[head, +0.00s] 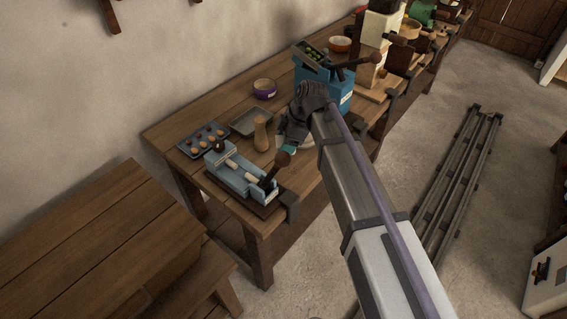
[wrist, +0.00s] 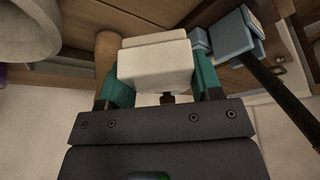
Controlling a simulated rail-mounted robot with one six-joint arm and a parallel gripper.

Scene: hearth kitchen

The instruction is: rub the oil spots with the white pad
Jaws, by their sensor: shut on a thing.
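In the wrist view, my gripper (wrist: 162,80) has its teal fingers closed on the two sides of the white pad (wrist: 155,62), a pale block. In the head view, my gripper (head: 289,150) is over the near right part of the wooden bench (head: 222,125), just right of a wooden cylinder. The pad cannot be made out clearly there. I cannot make out any oil spots in either view. I cannot tell whether the pad touches a surface.
The wooden cylinder (head: 262,136) and a blue device (head: 238,176) with a dark-handled lever stand close left of my gripper. A tray of eggs (head: 203,139), a grey tray (head: 246,121), a purple bowl (head: 265,89) and a blue box (head: 325,78) are farther back.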

